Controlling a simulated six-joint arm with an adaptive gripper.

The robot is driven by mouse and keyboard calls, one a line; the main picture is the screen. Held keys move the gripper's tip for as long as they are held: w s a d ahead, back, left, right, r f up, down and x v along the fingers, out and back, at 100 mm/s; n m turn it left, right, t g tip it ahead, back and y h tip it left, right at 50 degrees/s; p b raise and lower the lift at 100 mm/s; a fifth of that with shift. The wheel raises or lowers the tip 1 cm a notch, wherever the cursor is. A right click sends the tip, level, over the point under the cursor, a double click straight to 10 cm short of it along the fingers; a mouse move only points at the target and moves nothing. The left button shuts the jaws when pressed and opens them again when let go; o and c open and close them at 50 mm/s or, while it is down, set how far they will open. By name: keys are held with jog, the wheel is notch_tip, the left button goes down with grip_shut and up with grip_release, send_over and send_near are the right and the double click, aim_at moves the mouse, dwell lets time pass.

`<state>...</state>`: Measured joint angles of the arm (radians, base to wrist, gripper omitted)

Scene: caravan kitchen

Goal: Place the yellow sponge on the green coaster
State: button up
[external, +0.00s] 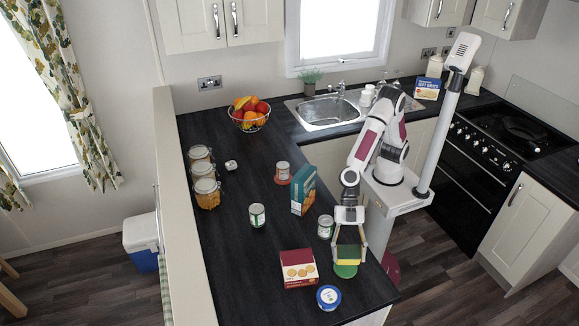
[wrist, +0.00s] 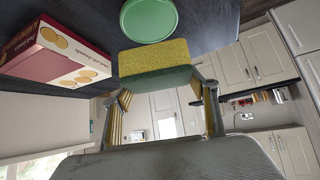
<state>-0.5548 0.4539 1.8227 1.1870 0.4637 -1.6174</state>
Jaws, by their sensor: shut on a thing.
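The yellow sponge (external: 348,252), with a green layer, is held between the fingers of my gripper (external: 349,257). In the wrist view the sponge (wrist: 154,60) shows beyond the fingers of my gripper (wrist: 160,88), which are shut on its ends. The green coaster (external: 345,271) lies on the dark counter near its front right end, partly covered by the sponge in the external view. In the wrist view the coaster (wrist: 148,18) is apart from the sponge, just past its upper edge. The exact height of the sponge is hard to tell.
A red biscuit box (external: 298,268) stands left of the coaster; it also shows in the wrist view (wrist: 55,52). A can (external: 325,226) and a teal box (external: 304,190) stand behind. The counter's right edge is close.

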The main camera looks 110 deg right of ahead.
aim_at(347, 260)
jog(key=shift+f, duration=0.8)
jog(key=shift+f, duration=1.85)
jog(key=shift+f, duration=0.1)
jog(key=o, duration=0.9)
jog(key=shift+s+d+r, duration=0.1)
jog(key=shift+d+r, duration=0.2)
jog(key=shift+r, duration=0.2)
jog(key=v, duration=1.1)
